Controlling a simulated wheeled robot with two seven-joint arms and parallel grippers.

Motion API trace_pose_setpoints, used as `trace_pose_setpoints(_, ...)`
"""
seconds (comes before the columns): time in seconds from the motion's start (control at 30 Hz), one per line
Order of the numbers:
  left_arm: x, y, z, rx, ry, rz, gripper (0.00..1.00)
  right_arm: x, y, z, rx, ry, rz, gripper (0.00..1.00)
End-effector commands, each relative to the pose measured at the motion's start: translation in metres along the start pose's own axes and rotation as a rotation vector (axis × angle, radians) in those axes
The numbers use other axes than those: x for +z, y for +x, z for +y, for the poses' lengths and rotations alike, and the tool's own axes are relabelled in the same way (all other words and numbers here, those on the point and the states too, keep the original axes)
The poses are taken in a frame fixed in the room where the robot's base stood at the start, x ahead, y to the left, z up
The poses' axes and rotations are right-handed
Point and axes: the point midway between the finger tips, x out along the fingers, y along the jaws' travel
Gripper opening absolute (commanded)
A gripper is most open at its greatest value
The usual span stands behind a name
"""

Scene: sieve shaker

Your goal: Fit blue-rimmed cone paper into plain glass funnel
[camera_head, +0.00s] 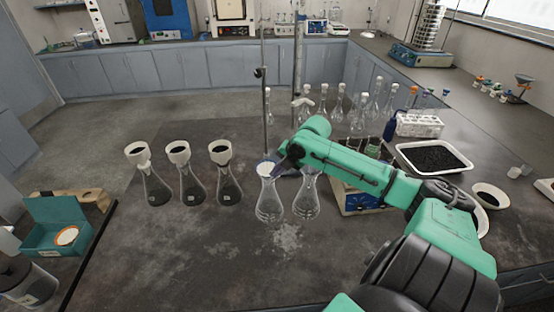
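A white paper cone (264,170) sits at the mouth of a clear glass flask (269,208) near the middle of the bench; a faint bluish edge shows at its rim. Any glass funnel around the cone is too small to make out. A second clear flask (306,205) stands just right of it, its top partly hidden by my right arm. My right gripper (279,167) reaches in from the right, its tip at the right side of the cone. Whether its fingers are closed on the cone is too small to tell. My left gripper is not in view.
Three flasks topped with white cups holding dark material stand left (190,187). A teal open box (55,235) sits at the left edge. A metal stand rod (263,110) rises behind the cone. A white tray of black granules (405,157) is at right. The front bench is clear.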

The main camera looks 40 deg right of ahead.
Motion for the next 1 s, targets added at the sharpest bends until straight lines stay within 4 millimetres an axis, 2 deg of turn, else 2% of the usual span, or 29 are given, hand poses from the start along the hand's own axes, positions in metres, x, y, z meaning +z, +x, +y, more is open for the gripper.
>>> trace_pose_setpoints(0.03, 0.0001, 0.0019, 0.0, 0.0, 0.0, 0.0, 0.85, -0.008, 0.0117, -0.0162, -0.041, 0.01, 0.026, 0.0)
trace_pose_setpoints(0.93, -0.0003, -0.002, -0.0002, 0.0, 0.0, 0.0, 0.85, -0.0073, 0.0174, -0.0212, -0.04, 0.012, 0.026, 0.0)
trace_pose_setpoints(1.0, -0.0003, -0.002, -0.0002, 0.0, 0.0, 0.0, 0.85, -0.0073, 0.0175, -0.0212, -0.04, 0.012, 0.026, 0.28)
